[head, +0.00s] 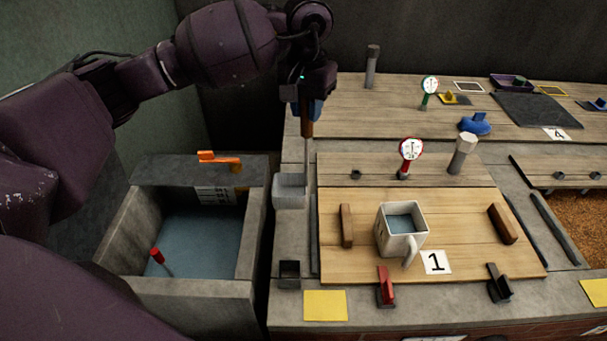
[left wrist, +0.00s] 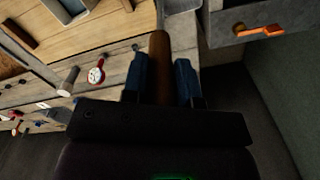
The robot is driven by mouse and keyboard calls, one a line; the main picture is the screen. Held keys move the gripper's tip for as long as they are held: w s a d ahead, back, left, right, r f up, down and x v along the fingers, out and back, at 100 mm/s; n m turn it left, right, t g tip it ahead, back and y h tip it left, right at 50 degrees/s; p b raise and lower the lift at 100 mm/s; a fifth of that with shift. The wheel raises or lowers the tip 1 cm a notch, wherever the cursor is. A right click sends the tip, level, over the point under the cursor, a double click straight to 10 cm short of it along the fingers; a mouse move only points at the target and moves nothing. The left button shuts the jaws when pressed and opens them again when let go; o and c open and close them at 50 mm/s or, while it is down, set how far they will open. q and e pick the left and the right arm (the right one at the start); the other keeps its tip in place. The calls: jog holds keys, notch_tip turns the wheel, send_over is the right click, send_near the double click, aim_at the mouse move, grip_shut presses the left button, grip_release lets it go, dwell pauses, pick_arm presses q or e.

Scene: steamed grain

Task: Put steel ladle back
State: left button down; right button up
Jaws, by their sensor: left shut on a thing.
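My left gripper (head: 308,108) is shut on the brown handle of the steel ladle (head: 307,129). The handle also shows between the blue fingers of my left gripper (left wrist: 160,82) in the left wrist view. The ladle hangs upright, handle up, with its thin shaft running down to a light grey square bowl (head: 289,191). The bowl is over the counter strip between the basin and the wooden board; whether it touches the counter I cannot tell. My right gripper is not in view.
A stone basin with water (head: 200,240) stands at left, with an orange tap handle (head: 220,160). A white mug with water (head: 402,230) stands on the wooden board (head: 450,215). A small dark square holder (head: 289,273) sits on the counter's front left. Red-rimmed (head: 411,150) and green-rimmed gauges (head: 429,86) stand behind.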

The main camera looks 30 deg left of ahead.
pick_arm(q)
send_over(306, 185)
jog(key=f, duration=1.4)
jog(key=shift+w+f, duration=0.2)
jog(key=shift+f, duration=0.05)
jog(key=shift+f+b, duration=0.2)
jog(key=shift+b, duration=0.1)
jog(key=c, duration=1)
grip_release()
jog(key=shift+o, duration=0.5)
jog(key=shift+r, duration=0.1)
